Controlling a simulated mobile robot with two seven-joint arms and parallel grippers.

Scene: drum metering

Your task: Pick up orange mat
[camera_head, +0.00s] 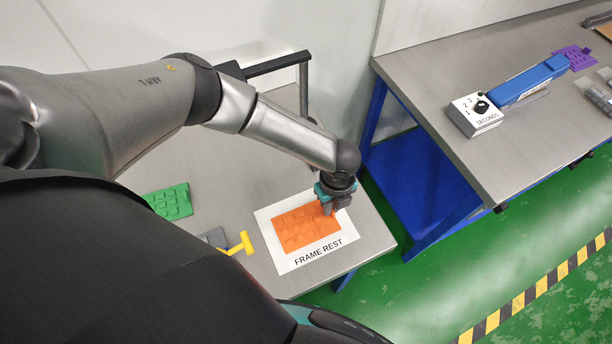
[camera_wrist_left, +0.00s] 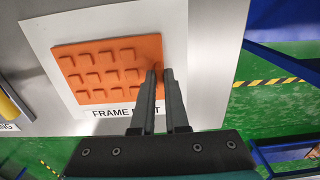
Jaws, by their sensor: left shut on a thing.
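The orange mat (camera_head: 302,229) has several raised square studs. It lies on a white sheet marked FRAME REST (camera_head: 317,258) on the grey table. My left gripper (camera_head: 329,207) is at the mat's right end and is shut on it. In the left wrist view, the mat (camera_wrist_left: 100,66) lies under the fingers (camera_wrist_left: 161,74), which are close together at its right edge. The fingertips partly hide that edge. I cannot tell whether the mat is raised off the sheet. My right gripper is not in view.
A green mat (camera_head: 170,201) and a yellow T-shaped tool (camera_head: 240,244) lie left of the sheet. A second table (camera_head: 440,90) at the right holds a SECONDS dial box (camera_head: 475,114), a blue bar (camera_head: 530,82) and a purple mat (camera_head: 575,57). A gap separates the tables.

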